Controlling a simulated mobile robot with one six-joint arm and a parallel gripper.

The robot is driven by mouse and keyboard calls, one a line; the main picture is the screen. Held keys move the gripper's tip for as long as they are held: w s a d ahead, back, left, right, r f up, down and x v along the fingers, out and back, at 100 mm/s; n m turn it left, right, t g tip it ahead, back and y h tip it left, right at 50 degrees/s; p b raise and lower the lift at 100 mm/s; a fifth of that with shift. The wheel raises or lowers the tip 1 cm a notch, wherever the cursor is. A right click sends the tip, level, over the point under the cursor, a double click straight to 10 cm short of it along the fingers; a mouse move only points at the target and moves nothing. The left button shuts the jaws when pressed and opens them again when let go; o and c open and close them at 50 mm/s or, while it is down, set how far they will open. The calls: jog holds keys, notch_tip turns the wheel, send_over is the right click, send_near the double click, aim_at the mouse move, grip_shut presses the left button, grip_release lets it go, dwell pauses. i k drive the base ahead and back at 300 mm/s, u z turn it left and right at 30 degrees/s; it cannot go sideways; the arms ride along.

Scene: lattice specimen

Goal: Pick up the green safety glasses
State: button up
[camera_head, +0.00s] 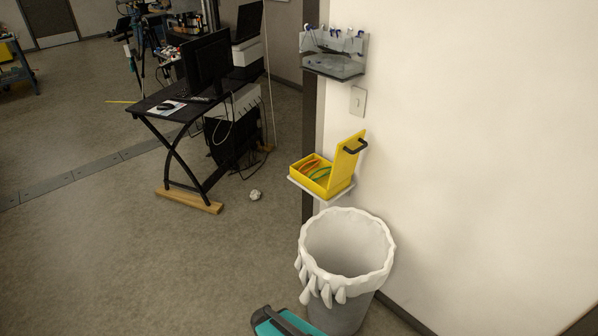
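The green safety glasses (320,173) lie inside an open yellow box (325,189), on its right side. Orange glasses (310,166) lie beside them on the left. They are small in this view, and only their curved frames show clearly. The box sits on a small white shelf (335,197) on the wall. Its yellow lid (346,160) stands raised on the right, with a dark handle.
A bin with a white liner (382,225) stands below the shelf. A teal object with a black part (270,322) is at the bottom edge. A clear wall holder (335,62) hangs above. A black desk (160,110) stands left; open floor lies between.

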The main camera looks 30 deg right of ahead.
aim_at(323, 172)
jog(key=u, duration=0.5)
jog(key=i, duration=0.9)
jog(key=u, duration=0.35)
